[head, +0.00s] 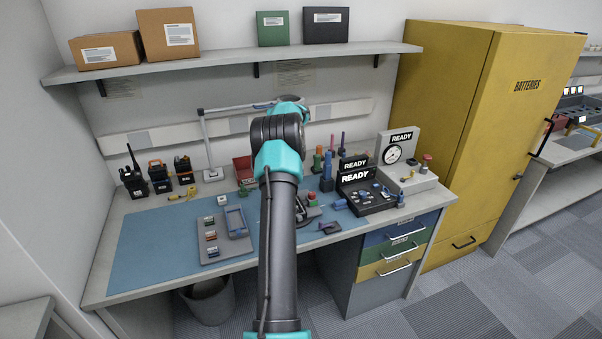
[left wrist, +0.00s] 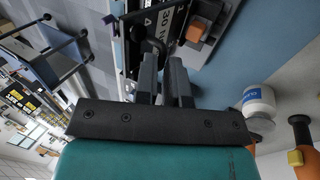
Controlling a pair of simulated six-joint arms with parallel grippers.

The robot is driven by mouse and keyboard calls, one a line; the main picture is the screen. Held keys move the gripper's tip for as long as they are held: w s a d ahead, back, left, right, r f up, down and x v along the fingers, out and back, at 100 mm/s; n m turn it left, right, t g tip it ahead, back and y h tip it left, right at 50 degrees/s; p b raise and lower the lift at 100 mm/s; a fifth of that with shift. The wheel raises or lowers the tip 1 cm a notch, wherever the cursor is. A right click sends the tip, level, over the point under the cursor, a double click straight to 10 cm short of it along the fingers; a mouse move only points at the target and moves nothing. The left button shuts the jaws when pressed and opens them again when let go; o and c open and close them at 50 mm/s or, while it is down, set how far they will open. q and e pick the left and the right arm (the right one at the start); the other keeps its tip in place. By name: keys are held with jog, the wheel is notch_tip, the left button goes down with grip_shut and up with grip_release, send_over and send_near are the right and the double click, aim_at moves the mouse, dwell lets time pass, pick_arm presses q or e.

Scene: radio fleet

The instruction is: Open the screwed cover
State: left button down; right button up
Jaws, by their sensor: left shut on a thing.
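My left gripper (left wrist: 165,65) shows in the left wrist view with its two dark fingers close together. Between and beyond the fingertips is a dark rounded part (left wrist: 168,25), which the fingers hold; I cannot tell exactly what it belongs to. Beside it is a dark device with white lettering (left wrist: 150,28) and an orange block (left wrist: 201,27). In the head view my teal and dark arm crosses the bench and hides its own gripper and what is under it. I cannot single out the screwed cover. My right gripper is in neither view.
A grey parts tray (head: 211,252) lies on the blue mat (head: 142,262). Several radios (head: 160,178) stand at the back left. A black READY station (head: 368,203) and a gauge station (head: 411,181) stand at the right. A white jar (left wrist: 258,101) shows in the wrist view.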

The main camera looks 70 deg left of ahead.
pick_arm(q)
jog(key=shift+s+a+f, duration=0.1)
jog(key=shift+a+f, duration=0.4)
jog(key=shift+f, duration=0.25)
jog(key=shift+a+f, duration=0.5)
jog(key=shift+f, duration=0.25)
jog(key=shift+c, duration=1.8)
grip_release()
jog(key=shift+a, duration=0.1)
jog(key=shift+a+r, duration=0.25)
jog(key=shift+r, duration=0.1)
jog(key=c, duration=0.3)
jog(key=shift+a+r, duration=0.2)
jog(key=shift+r, duration=0.1)
jog(key=c, duration=0.5)
jog(key=shift+w+d+v, duration=0.1)
jog(key=shift+d+v, duration=0.05)
jog(key=shift+v, duration=1.55)
jog(key=shift+w+d+v, duration=0.1)
jog(key=shift+v, duration=1.55)
jog(key=shift+c, duration=0.4)
